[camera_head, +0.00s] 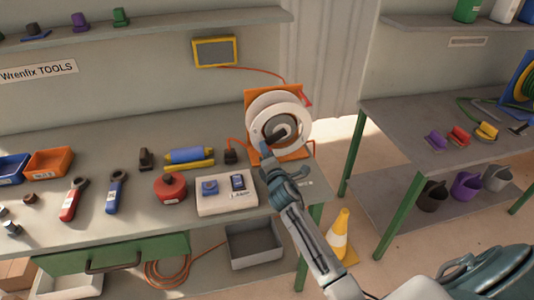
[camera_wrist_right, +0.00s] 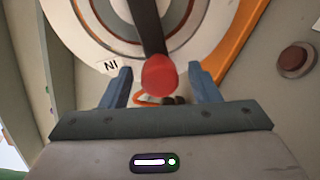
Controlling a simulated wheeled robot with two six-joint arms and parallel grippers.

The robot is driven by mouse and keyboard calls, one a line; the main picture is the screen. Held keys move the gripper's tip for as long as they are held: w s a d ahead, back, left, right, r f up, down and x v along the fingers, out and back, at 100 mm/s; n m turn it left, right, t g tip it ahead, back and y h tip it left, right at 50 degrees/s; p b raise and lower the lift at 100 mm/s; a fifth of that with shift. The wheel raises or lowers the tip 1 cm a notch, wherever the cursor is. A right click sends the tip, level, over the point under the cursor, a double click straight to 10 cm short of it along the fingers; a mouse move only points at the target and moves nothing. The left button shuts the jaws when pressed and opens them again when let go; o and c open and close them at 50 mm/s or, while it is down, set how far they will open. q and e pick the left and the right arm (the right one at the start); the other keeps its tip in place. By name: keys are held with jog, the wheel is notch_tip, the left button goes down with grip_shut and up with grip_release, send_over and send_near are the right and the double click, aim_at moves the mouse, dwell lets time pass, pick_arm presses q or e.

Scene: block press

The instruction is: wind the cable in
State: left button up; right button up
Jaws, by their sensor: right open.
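A white cable reel (camera_head: 262,106) on an orange stand (camera_head: 293,92) stands at the back right of the workbench. In the right wrist view, its dark crank arm (camera_wrist_right: 146,28) ends in a red knob (camera_wrist_right: 160,76). A label reading "IN" (camera_wrist_right: 112,67) is beside the reel's rim. My right gripper (camera_head: 268,148) is at the reel's lower front; in the wrist view its open fingers (camera_wrist_right: 162,88) are either side of the knob, with gaps visible. An orange cable (camera_head: 233,140) runs from a dark plug (camera_head: 231,156) towards the reel. My left gripper is out of view.
A white two-switch box (camera_head: 227,203) and a round red item (camera_head: 170,190) lie on the bench left of my right arm. A yellow-framed screen (camera_head: 215,51) hangs behind. Coiled orange cable (camera_head: 152,274) lies below. A yellow cone (camera_head: 338,232) stands right of the bench.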

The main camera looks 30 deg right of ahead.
jog(key=b+v, duration=0.1)
jog(key=v, duration=0.8)
jog(key=shift+s, duration=0.3)
